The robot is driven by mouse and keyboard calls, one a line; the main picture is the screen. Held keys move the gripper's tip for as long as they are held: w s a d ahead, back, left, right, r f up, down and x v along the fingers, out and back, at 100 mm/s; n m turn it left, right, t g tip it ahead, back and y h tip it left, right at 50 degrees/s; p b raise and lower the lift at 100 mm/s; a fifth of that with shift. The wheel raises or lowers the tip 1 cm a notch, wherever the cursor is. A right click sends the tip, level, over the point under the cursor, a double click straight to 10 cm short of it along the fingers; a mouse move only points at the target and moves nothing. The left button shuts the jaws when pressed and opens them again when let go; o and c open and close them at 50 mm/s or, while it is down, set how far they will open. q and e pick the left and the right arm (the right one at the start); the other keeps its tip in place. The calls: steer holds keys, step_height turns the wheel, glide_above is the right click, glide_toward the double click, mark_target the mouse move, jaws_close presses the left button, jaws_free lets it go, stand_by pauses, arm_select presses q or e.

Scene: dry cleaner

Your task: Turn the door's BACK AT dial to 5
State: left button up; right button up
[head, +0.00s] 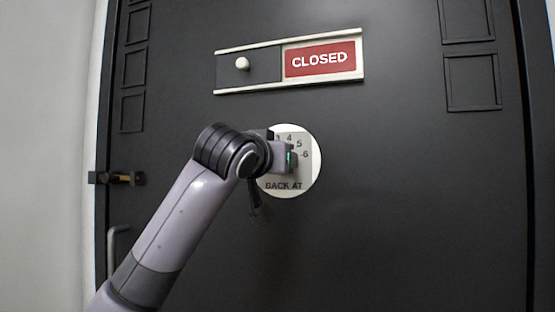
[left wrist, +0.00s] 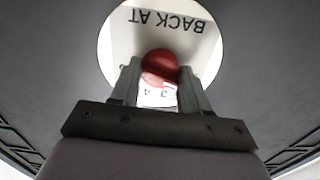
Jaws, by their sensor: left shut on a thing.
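The BACK AT dial (head: 316,168) is a round white plate on the dark door, below the sign. The fingers hide part of the numbers. I cannot tell which number the knob points to. My right gripper is not in view.
A sliding sign (head: 262,66) above the dial reads CLOSED, with a white knob on its left part. A latch (head: 122,178) and a handle (head: 113,250) are at the door's left edge. The door (head: 420,200) right of the dial is clear.

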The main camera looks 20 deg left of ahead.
arm_select(q)
steer(key=m+p, duration=1.4)
steer(key=m, duration=0.9)
steer(key=shift+m, duration=0.3)
stand_by(0.4)
steer(key=o, duration=1)
steer(key=shift+o, duration=0.2)
steer(key=shift+s, duration=0.1)
